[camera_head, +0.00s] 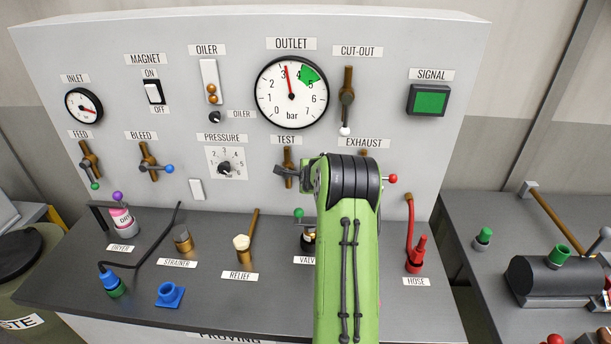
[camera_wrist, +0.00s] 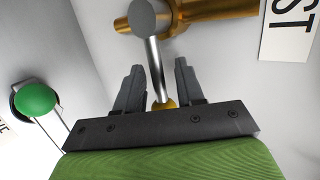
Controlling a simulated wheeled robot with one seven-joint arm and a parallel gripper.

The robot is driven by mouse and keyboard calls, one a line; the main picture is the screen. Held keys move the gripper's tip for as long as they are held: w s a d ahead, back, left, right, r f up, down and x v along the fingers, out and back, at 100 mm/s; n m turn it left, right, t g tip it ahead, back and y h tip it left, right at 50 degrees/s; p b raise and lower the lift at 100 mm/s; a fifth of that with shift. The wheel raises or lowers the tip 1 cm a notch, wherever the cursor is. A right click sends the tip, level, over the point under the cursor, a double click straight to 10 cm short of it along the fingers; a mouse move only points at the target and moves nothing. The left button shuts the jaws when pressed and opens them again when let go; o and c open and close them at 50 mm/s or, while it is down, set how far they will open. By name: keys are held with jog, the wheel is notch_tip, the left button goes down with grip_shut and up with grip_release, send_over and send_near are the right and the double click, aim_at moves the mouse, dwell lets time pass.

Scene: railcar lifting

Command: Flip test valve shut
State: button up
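The test valve shows in the head view as a brass pipe (camera_head: 288,154) under the TEST label (camera_head: 286,140). My arm hides its right side and most of its lever. In the wrist view the brass body (camera_wrist: 215,12) is at the top, with a silver lever (camera_wrist: 153,62) running down from a grey hub to a yellow knob (camera_wrist: 164,105). My gripper (camera_wrist: 157,72) has one dark finger on each side of the lever, with visible gaps. It is open, and the knob lies low between the fingers. In the head view my gripper (camera_head: 287,173) is partly hidden at the valve.
A green ball (camera_wrist: 35,98) on a grey stem is left of my gripper in the wrist view. The exhaust valve's red knob (camera_head: 393,178) is just right of my arm. The bleed valve's blue knob (camera_head: 169,168) is further left. The outlet gauge (camera_head: 291,92) is above.

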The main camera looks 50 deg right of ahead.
jog(key=b+v, duration=0.2)
jog(key=v, duration=1.3)
jog(key=shift+s+a+r, duration=0.2)
jog(key=shift+s, duration=0.1)
